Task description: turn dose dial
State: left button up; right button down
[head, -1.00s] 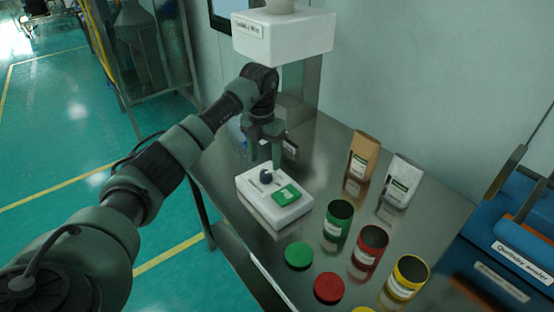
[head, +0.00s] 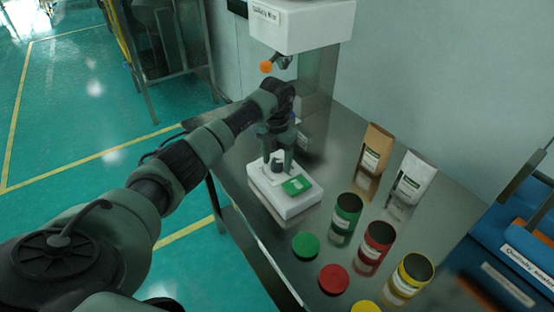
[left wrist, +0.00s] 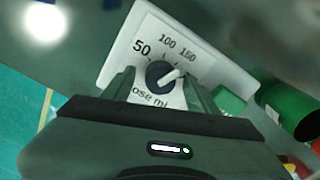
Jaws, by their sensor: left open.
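The dose dial (left wrist: 160,76) is a dark round knob with a white pointer, on a white plate marked 50, 100 and 150 in the left wrist view. The pointer aims to the upper right, toward the 150 side. In the head view the dial (head: 277,168) sits on the white box (head: 290,207), beside a green pad (head: 296,185). My left gripper (head: 278,165) is open and points down over the dial, with one finger on each side of it. I cannot tell whether the fingers touch the knob. My right gripper is not in view.
A white dispenser head (head: 300,25) with an orange knob (head: 266,67) hangs behind my arm. Green (head: 345,218), red (head: 374,248) and yellow (head: 408,280) cans stand to the right, with loose lids in front. A brown bag (head: 374,158) and white bag (head: 411,180) stand behind.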

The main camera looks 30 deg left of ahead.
pick_arm(q)
jog(key=c, duration=1.2)
grip_shut()
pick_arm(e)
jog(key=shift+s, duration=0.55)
pick_arm(q)
jog(key=shift+n, duration=0.4)
jog(key=n, duration=0.3)
jog(key=shift+r+n+p, duration=0.1)
jog(key=shift+n+p, duration=0.2)
jog(key=shift+n, duration=0.1)
jog(key=n+p, duration=0.1)
jog(key=n, duration=0.3)
jog(key=shift+n, duration=0.3)
jog(key=n+p, duration=0.1)
jog(key=n, duration=0.3)
jog(key=n+p, duration=0.1)
jog(key=n, duration=0.3)
jog(key=shift+n+p, duration=0.3)
jog(key=shift+p, duration=0.1)
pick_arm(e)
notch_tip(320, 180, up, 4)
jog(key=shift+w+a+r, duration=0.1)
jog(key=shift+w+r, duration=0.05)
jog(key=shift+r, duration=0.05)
pick_arm(q)
jog(key=shift+w, duration=0.1)
